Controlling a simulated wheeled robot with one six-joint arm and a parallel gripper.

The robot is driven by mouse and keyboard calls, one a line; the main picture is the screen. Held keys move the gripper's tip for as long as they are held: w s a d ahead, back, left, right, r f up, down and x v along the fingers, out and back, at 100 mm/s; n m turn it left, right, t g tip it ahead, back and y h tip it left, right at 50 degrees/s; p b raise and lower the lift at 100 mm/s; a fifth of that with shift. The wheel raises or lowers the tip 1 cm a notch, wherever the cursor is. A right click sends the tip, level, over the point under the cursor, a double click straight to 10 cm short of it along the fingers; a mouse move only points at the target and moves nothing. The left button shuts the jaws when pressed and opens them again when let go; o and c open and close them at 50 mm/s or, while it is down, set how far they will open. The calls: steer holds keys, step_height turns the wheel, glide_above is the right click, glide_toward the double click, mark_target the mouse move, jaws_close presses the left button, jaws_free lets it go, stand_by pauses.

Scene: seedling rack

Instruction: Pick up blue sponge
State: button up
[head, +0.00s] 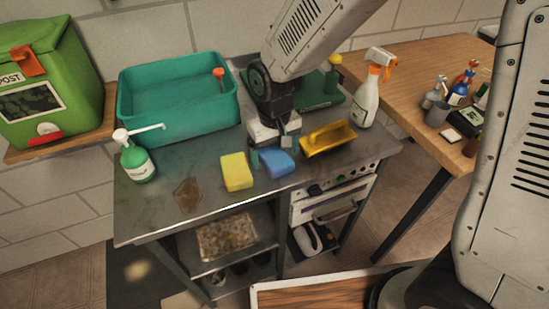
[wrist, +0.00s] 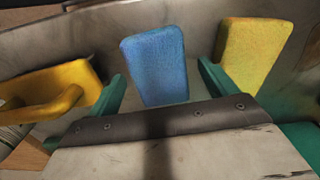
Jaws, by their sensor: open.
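The blue sponge (head: 277,163) lies on the metal worktop near its front edge. A yellow sponge (head: 237,172) lies to its left. My gripper (head: 270,155) is at the blue sponge, just above the worktop. In the wrist view, the blue sponge (wrist: 155,65) shows between the two green fingers of my gripper (wrist: 162,88), which is open. The yellow sponge (wrist: 253,52) is just beyond the right finger in that view. I cannot tell whether either finger touches a sponge. The lower end of the blue sponge is hidden behind my gripper's body.
A yellow brush-like tool (head: 328,138) lies close on the right of the blue sponge. A teal basin (head: 178,128) and a green-and-white pump bottle (head: 137,160) stand to the left. A white spray bottle (head: 367,100) stands at the back right. The worktop's front left has a brown stain.

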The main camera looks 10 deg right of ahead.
steer(key=shift+f, duration=0.1)
steer(key=c, duration=1.1)
steer(key=shift+o, duration=0.2)
